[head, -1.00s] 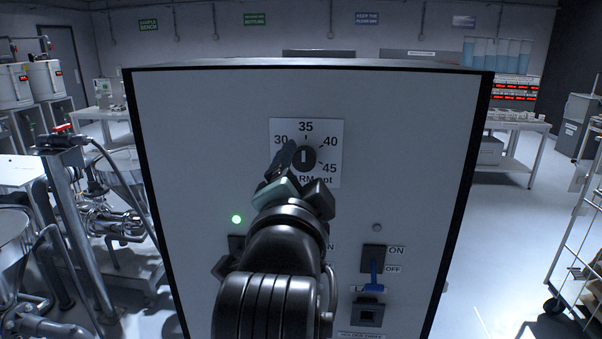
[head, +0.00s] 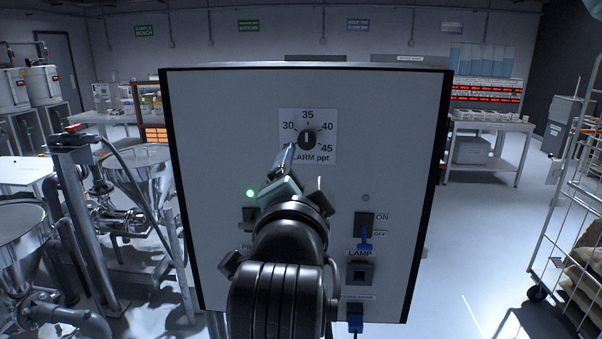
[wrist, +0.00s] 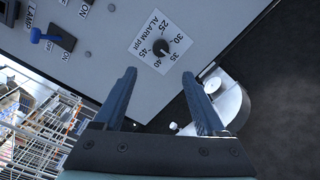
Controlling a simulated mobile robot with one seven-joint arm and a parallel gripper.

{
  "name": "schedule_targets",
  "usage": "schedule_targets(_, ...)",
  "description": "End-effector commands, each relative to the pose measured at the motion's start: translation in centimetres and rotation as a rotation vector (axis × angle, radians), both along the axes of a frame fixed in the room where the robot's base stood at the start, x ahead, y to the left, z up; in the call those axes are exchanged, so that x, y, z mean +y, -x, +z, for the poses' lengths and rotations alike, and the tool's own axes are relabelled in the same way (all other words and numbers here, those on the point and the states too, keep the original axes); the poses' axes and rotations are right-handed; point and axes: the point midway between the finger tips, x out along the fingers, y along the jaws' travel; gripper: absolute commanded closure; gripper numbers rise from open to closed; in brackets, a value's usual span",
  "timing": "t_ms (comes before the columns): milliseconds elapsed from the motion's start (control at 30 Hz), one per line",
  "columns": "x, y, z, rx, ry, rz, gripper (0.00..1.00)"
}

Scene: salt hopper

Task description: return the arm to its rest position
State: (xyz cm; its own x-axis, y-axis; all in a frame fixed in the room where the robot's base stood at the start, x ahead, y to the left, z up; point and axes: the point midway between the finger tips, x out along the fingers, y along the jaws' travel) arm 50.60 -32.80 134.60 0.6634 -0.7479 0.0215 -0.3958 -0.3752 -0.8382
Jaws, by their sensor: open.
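My arm reaches up in front of a grey control panel (head: 390,130). My gripper (head: 304,170) is open and empty, its fingers spread just below the alarm dial (head: 308,140). The dial is a black knob on a white scale plate, its mark pointing roughly up toward 35. In the wrist view the two blue-grey fingers of my gripper (wrist: 158,74) stand apart with nothing between them. The dial (wrist: 164,48) lies beyond the fingertips, apart from them. My wrist and forearm hide part of the lower panel.
A green light (head: 250,193) glows at the panel's left. A lamp switch (head: 364,228) with a blue lever sits lower right. Steel hoppers (head: 140,175) and piping stand close on the left. A wire cart (head: 575,200) stands at the right, with open floor between it and the panel.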

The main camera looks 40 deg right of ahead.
Motion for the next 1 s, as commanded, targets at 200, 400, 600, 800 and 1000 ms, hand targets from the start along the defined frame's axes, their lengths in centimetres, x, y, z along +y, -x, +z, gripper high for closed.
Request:
schedule_targets(200,0.0,0.0,0.0,0.0,0.0,0.0,0.27)
schedule_targets(400,0.9,-0.3,0.7,0.0,0.034,0.022,0.27)
schedule_targets(600,9.3,-1.6,6.8,-0.012,0.344,0.18,0.27)
schedule_targets(800,22.0,0.5,13.9,-0.109,0.781,0.317,0.27)
schedule_targets(1000,30.4,4.7,17.7,-0.233,1.06,0.344,0.27)
